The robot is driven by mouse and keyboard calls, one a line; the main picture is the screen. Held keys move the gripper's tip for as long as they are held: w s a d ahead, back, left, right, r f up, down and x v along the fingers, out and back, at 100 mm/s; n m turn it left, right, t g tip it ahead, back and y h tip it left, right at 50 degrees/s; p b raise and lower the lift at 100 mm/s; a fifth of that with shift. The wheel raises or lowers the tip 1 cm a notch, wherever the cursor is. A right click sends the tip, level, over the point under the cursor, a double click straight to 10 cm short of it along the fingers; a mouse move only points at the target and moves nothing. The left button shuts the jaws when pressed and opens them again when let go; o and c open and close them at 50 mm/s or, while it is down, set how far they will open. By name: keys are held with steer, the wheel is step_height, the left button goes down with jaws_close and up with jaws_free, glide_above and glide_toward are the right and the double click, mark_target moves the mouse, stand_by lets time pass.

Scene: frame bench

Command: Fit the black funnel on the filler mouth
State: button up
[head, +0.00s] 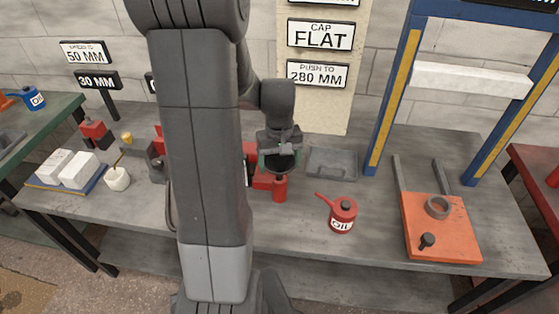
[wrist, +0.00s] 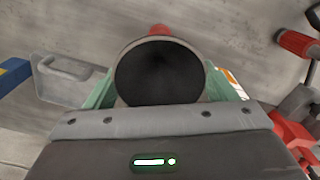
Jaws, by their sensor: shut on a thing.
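The black funnel (wrist: 158,72) is between the green fingers of my gripper (wrist: 160,92), its wide dark opening facing the wrist camera. In the head view my gripper (head: 279,158) is shut on the funnel and holds it over the middle of the bench, above a small red cylinder (head: 280,189). The funnel's spout is hidden. A raised grey ring (head: 438,207), which looks like the filler mouth, sits on an orange block (head: 424,237) at the right of the bench, well apart from my gripper. A small black knob (head: 427,241) stands on the same block.
A red oil can (head: 342,215) stands between my gripper and the orange block. A grey tray (head: 332,164) lies behind it. A blue and yellow frame (head: 393,95) with a white crossbar rises at the back right. White blocks (head: 68,169) lie at the left.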

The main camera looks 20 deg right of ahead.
steer(key=shift+f+b, duration=0.75)
steer(key=shift+f, duration=0.35)
steer(key=o, duration=1)
step_height(320, 180, up, 14)
steer(key=p, duration=0.1)
steer(key=shift+f, duration=0.15)
step_height(320, 180, down, 14)
steer(key=shift+r+b, duration=0.2)
steer(key=shift+b, duration=0.25)
steer(key=shift+r, duration=0.3)
steer(key=shift+r+p, duration=0.2)
steer(key=shift+p, duration=0.15)
steer(key=shift+f, duration=0.2)
